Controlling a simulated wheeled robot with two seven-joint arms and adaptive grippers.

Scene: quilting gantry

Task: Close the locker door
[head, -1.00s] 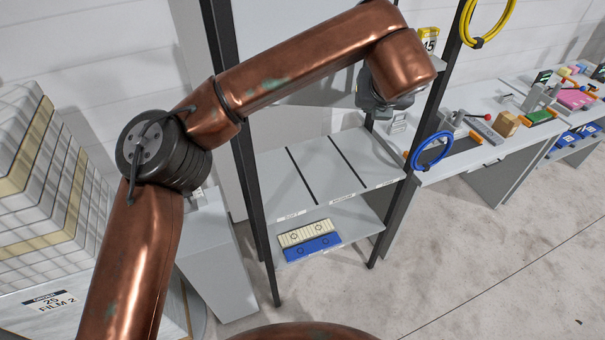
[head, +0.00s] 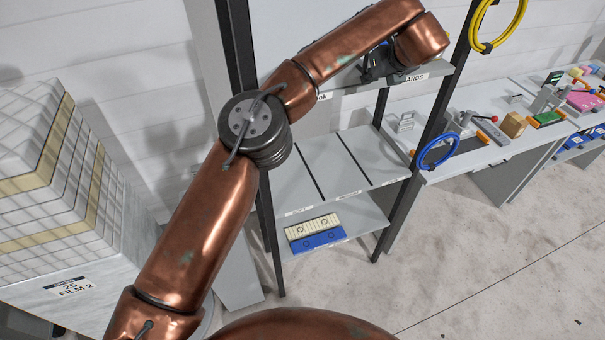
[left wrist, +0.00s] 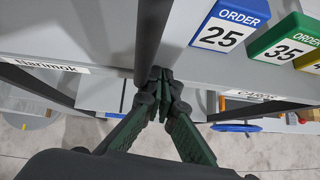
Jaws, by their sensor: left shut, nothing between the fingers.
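I cannot pick out a locker door for certain. My left gripper (head: 378,62) is at the rack's upper shelf (head: 345,98), partly hidden by my arm. In the left wrist view its green-and-black fingers (left wrist: 165,88) are shut and empty, close to a dark rack post (left wrist: 152,40); I cannot tell whether they touch it. My right gripper is not in view.
Lower rack shelves hold cream and blue blocks (head: 316,234). Order boxes, one blue (left wrist: 230,22) and one green (left wrist: 285,40), sit near my fingers. A blue coil (head: 438,151) hangs on the right post. Wrapped stacks (head: 50,180) stand left; floor at right is clear (head: 500,260).

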